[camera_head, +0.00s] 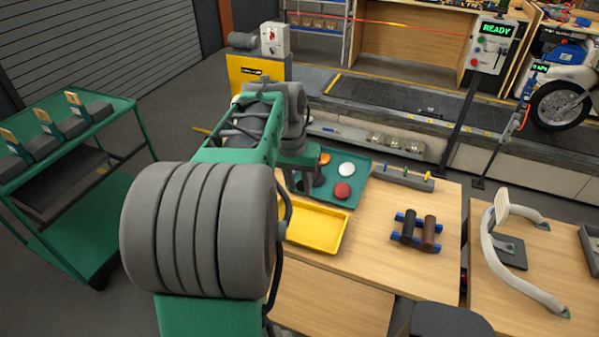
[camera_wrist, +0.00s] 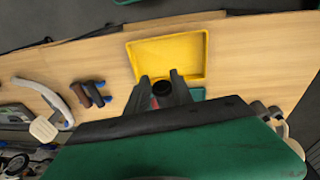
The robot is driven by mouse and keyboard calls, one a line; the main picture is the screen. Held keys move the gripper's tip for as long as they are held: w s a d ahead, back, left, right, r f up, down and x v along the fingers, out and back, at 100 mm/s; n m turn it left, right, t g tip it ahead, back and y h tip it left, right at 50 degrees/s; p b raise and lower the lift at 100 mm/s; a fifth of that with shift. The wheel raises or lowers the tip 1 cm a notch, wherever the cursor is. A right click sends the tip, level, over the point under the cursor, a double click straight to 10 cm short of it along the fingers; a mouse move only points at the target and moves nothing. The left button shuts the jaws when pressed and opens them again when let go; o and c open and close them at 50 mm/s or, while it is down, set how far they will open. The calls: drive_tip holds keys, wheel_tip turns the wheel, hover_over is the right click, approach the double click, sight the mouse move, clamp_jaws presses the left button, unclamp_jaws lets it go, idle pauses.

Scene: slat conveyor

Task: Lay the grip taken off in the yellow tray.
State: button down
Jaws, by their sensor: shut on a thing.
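My gripper (camera_wrist: 160,82) points down and is shut on a dark grip (camera_wrist: 162,87), whose round black end shows between the fingers in the wrist view. The yellow tray (camera_wrist: 193,74) lies just beyond the fingertips there, with its floor bare where visible. In the head view the yellow tray (camera_head: 312,244) sits on the wooden table, partly hidden by my arm. My gripper is mostly hidden behind my arm in that view. How high the grip is above the table is hard to tell.
A blue rack (camera_head: 416,240) holds a black and a brown grip right of the tray. A teal tray (camera_head: 361,176) with coloured round pieces lies behind. A curved grey handlebar (camera_head: 497,262) stands on the right table. A strip with several small pegs (camera_head: 403,179) lies at the back.

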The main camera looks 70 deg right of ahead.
wheel_tip(320, 180, down, 15)
drive_tip(key=b, duration=1)
drive_tip(key=shift+f, duration=0.2)
drive_tip(key=c, duration=1)
unclamp_jaws()
drive_tip(key=shift+c, duration=0.2)
wheel_tip(320, 180, up, 8)
drive_tip(key=shift+w+a+b, duration=0.4)
drive_tip(key=shift+a, duration=0.05)
drive_tip(key=shift+f, duration=0.1)
